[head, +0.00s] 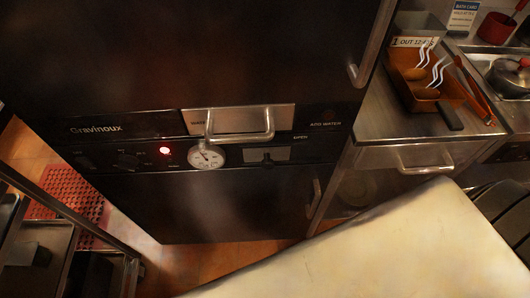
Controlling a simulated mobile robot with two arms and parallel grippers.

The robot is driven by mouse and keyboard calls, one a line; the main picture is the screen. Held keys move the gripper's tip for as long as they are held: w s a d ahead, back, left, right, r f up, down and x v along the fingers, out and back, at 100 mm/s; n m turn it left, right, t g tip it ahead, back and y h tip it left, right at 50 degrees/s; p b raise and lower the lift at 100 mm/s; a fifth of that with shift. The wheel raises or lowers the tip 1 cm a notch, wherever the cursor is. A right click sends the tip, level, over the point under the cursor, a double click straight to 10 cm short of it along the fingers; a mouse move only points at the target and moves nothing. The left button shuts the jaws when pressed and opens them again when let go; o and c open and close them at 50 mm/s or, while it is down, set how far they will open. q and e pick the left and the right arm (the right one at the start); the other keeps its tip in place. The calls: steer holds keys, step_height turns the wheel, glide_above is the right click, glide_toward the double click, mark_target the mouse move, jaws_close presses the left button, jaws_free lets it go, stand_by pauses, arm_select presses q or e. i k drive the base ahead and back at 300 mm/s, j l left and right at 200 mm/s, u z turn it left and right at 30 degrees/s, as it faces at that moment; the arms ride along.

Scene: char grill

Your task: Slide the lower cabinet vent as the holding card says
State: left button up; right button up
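The black Gravinoux cabinet (150,50) fills the left and middle of the head view. A blue and white bath card (464,15) is farther back. Neither gripper is in view.
The band also holds a bar handle (240,134), a round dial (206,157) and a lit red lamp (165,151). A pan of steaming food (430,85) sits on the steel counter. A large pale shape, unclear what, covers the lower right. A wheeled-looking rack stands lower left.

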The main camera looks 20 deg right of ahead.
mark_target(267, 157)
steer(key=z, duration=1.7)
steer(key=j+u, duration=0.25)
steer(key=i+j+u, duration=0.1)
steer(key=j+u, duration=0.2)
